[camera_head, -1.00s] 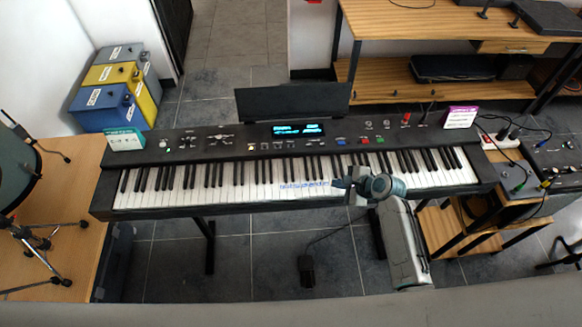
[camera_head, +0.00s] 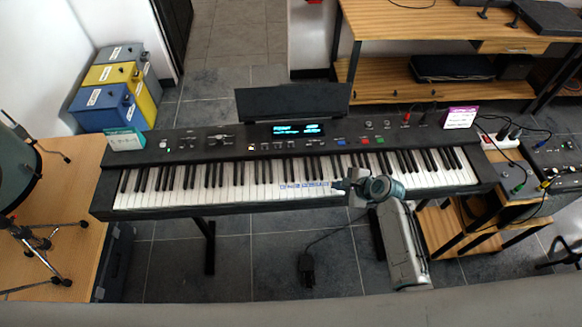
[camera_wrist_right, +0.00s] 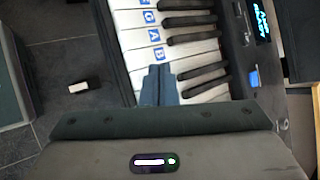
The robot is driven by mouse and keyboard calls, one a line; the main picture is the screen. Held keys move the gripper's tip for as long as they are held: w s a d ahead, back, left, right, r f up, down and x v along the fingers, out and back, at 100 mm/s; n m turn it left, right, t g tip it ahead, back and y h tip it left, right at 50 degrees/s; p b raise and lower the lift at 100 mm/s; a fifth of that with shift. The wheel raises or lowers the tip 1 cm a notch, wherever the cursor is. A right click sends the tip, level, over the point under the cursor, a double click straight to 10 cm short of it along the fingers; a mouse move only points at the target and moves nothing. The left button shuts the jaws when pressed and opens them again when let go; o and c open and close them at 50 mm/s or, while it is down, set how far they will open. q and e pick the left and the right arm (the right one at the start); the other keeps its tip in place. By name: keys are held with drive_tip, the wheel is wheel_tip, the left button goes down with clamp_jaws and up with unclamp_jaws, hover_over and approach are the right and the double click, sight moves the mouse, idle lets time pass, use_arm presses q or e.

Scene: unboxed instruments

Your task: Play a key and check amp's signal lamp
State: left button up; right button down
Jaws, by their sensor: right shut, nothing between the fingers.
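A black keyboard (camera_head: 218,156) stands on a stand across the middle of the head view, its blue display (camera_head: 298,129) lit. Blue letter labels mark several white keys near its middle. My right gripper (camera_head: 340,186) is at the front part of the white keys, just right of the labels. In the right wrist view the shut fingertips (camera_wrist_right: 160,84) lie over the white keys (camera_wrist_right: 200,90) beside a labelled key. I cannot tell whether they touch or press a key. No amp or signal lamp can be clearly made out. My left gripper is not in view.
A teal-and-white card (camera_head: 124,140) and a purple-and-white card (camera_head: 460,118) stand on the keyboard's ends. Small boxes with cables (camera_head: 515,178) sit at the right. A foot pedal (camera_head: 306,264) lies on the floor. Blue and yellow cases (camera_head: 105,108) stand at the left.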

drive_tip(key=shift+f, duration=0.4)
idle(0.5)
drive_tip(key=shift+r, duration=0.15)
drive_tip(key=shift+r+p, duration=0.7)
drive_tip(key=shift+r, duration=0.05)
drive_tip(key=shift+r, duration=2.95)
drive_tip(key=shift+f, duration=0.1)
